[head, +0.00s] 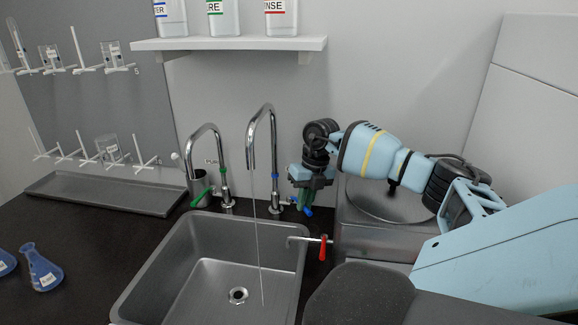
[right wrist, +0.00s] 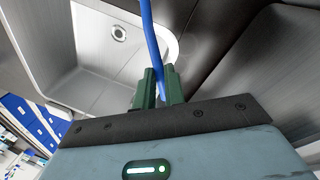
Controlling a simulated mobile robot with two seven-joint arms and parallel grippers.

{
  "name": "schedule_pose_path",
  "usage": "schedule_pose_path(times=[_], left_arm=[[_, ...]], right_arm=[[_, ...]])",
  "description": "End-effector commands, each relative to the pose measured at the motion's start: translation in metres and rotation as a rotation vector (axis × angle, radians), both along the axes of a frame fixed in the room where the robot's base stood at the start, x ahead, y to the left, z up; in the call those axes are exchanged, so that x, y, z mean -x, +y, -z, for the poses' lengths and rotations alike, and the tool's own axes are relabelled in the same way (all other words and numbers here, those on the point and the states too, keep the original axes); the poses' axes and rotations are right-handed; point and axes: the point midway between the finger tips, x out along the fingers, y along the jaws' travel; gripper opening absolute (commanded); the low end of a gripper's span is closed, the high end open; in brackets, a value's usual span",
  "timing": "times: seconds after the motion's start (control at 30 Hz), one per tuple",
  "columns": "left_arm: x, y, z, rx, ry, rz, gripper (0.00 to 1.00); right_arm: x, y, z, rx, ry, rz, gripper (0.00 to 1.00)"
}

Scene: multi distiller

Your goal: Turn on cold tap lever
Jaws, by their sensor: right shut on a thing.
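The cold tap (head: 273,150) is a tall chrome gooseneck with a blue ring, behind the sink. A thin stream of water (head: 256,230) falls from its spout into the sink. Its blue lever (head: 308,211) points down and to the right at the tap's base. My right gripper (head: 303,198), with green fingers, is at this lever. In the right wrist view the blue lever (right wrist: 153,45) passes between the fingers (right wrist: 159,85), which are shut on it. The fingers partly hide the lever in both views. My left gripper is out of view.
The sink (head: 210,275) lies in front of the taps. A green-levered tap (head: 222,160) stands left of the cold tap. A red-handled valve (head: 323,247) is at the sink's right. A metal distiller (head: 375,240) stands behind my right arm. A shelf (head: 230,44) with bottles hangs above.

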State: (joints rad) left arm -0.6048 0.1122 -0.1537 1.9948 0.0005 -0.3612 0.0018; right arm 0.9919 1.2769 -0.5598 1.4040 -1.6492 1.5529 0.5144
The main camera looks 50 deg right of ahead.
Motion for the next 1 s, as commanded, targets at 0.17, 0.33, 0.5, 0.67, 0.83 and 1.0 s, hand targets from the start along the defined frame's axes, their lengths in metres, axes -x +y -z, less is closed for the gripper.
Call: schedule_pose_path(times=[0.17, 0.33, 0.5, 0.67, 0.83, 1.0], left_arm=[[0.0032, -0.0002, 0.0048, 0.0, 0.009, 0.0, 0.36], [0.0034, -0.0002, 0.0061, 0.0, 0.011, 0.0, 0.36], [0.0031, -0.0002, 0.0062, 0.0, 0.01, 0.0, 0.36], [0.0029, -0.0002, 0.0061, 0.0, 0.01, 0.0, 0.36], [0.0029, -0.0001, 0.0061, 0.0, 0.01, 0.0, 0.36], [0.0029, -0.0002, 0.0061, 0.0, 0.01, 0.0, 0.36]], right_arm=[[0.0063, -0.0084, 0.0014, 0.0, 0.0, -0.054, 0.0], [0.008, -0.0112, 0.0008, -0.001, 0.0, -0.082, 0.0], [0.0085, -0.0119, 0.0003, 0.0, -0.002, -0.088, 0.0], [0.0085, -0.0119, 0.0003, 0.0, -0.002, -0.088, 0.0], [0.0083, -0.0118, 0.0003, 0.0, -0.001, -0.087, 0.2], [0.0084, -0.0117, 0.0004, 0.0, -0.001, -0.087, 0.33]])
